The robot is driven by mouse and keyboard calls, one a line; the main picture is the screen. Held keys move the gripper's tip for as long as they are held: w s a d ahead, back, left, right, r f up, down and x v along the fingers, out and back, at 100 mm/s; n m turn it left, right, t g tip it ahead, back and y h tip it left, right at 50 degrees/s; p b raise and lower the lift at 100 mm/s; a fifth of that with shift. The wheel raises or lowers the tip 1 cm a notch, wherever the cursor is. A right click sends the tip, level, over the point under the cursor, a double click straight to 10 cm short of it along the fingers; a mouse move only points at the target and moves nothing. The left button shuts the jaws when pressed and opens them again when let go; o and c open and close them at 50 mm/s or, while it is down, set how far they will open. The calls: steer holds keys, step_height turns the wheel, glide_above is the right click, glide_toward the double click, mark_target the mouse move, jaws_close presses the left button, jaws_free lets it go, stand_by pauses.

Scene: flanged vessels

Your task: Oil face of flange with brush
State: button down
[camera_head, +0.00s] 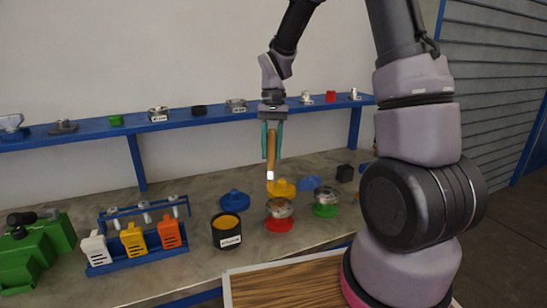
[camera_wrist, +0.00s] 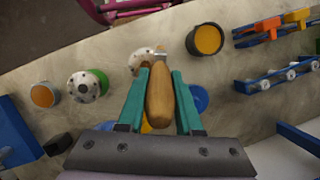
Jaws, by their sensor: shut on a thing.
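My gripper (camera_head: 271,155) is shut on the wooden handle of a brush (camera_head: 271,150), which hangs tip down. It also shows between the teal fingers in the wrist view (camera_wrist: 161,98). A metal flange (camera_head: 279,208) on a red base (camera_head: 279,225) stands below the brush. In the wrist view this flange (camera_wrist: 141,57) is partly behind the brush tip. In the head view the tip is above the flange, apart from it. A second flange (camera_head: 326,195) with a green base stands to the right. A black pot (camera_head: 226,240) with amber contents is at left.
A yellow lid (camera_head: 282,187) and blue lids (camera_head: 234,202) (camera_head: 309,183) lie nearby. A black block (camera_head: 344,173) is at the back right. A blue rack (camera_head: 140,256) with white, yellow and orange items stands left. A blue shelf (camera_head: 180,120) with small parts runs behind.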

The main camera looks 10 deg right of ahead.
steer(key=shift+r, duration=0.95)
